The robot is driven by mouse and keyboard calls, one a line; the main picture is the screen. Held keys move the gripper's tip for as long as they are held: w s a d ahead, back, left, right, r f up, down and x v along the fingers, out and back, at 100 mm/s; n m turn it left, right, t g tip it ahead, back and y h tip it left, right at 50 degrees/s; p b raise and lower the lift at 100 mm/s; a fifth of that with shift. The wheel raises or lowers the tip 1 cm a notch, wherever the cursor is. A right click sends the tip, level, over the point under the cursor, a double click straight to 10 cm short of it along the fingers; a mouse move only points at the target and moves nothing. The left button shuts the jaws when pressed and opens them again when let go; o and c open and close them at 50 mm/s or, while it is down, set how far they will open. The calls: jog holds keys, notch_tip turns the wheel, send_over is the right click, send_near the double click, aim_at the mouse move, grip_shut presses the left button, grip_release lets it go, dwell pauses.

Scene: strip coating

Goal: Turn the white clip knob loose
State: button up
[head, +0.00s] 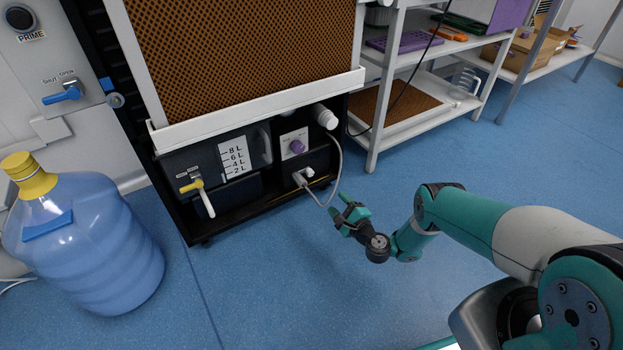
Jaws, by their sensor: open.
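A white round knob (326,117) sticks out at the right end of the pale ledge, on the lower front of the dark cabinet; it looks like the white clip knob.
A grey hose (338,165) loops down beside the knob to a pale plug (301,178), close to my gripper. A purple knob (297,146) and a yellow-white lever valve (200,192) are on the cabinet. A blue bottle (90,245) stands left; a white shelf (372,150) stands right.

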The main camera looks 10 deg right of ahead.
aim_at(311, 175)
jog(key=b+x, duration=0.3)
jog(key=x, duration=0.1)
jog(key=b+x, duration=0.4)
jog(key=x, duration=0.1)
jog(key=b+x, duration=0.3)
jog(key=x, duration=0.2)
jog(key=shift+w+a+f, duration=0.15)
jog(key=shift+a+f, duration=0.05)
jog(key=shift+f, duration=0.1)
jog(key=shift+w+a+r+b, duration=0.1)
jog(key=shift+w+b, duration=0.15)
jog(key=shift+w, duration=0.1)
jog(key=shift+w+a+r+b, duration=0.15)
jog(key=shift+w+b, duration=0.1)
jog(key=shift+w, duration=0.15)
jog(key=c, duration=0.9)
